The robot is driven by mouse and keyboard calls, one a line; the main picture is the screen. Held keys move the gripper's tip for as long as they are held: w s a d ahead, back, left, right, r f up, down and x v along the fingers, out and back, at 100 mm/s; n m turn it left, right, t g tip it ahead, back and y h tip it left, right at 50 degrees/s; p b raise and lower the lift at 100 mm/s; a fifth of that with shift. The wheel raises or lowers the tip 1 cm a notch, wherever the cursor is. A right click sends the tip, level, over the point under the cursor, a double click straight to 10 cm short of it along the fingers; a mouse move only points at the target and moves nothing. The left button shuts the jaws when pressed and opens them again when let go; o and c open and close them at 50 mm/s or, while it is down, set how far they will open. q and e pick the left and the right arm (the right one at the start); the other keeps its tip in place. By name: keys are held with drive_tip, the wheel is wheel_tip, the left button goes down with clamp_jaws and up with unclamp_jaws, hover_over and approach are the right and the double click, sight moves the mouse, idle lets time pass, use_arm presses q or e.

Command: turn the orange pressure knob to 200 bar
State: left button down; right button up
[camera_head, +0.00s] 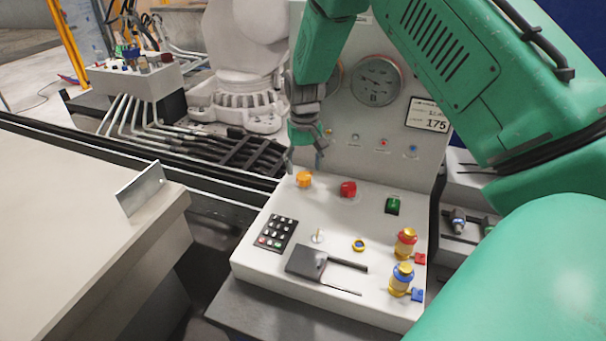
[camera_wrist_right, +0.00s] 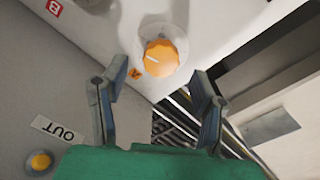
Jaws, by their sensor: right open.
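The orange knob (camera_head: 304,179) sits at the upper left of the white control panel (camera_head: 255,259). In the right wrist view the orange knob (camera_wrist_right: 161,58) shows large, with a white pointer mark, on a round pale base. My right gripper (camera_head: 305,162) hangs over the panel just above the knob in the head view. In the right wrist view its fingers (camera_wrist_right: 158,95) are apart, with nothing between them, and the knob lies beyond the tips. A display (camera_head: 428,115) on the upright panel reads 175. My left gripper is not in view.
A red button (camera_head: 348,188) is right of the knob, and a green switch (camera_head: 393,205) further right. A keypad (camera_head: 276,233), a small lever (camera_head: 318,237) and two valves (camera_head: 405,242) (camera_head: 401,279) stand nearer.

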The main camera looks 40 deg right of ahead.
sight(304, 175)
wheel_tip(304, 175, up, 8)
drive_tip(key=shift+r, duration=0.2)
idle(0.4)
drive_tip(key=shift+f, duration=0.1)
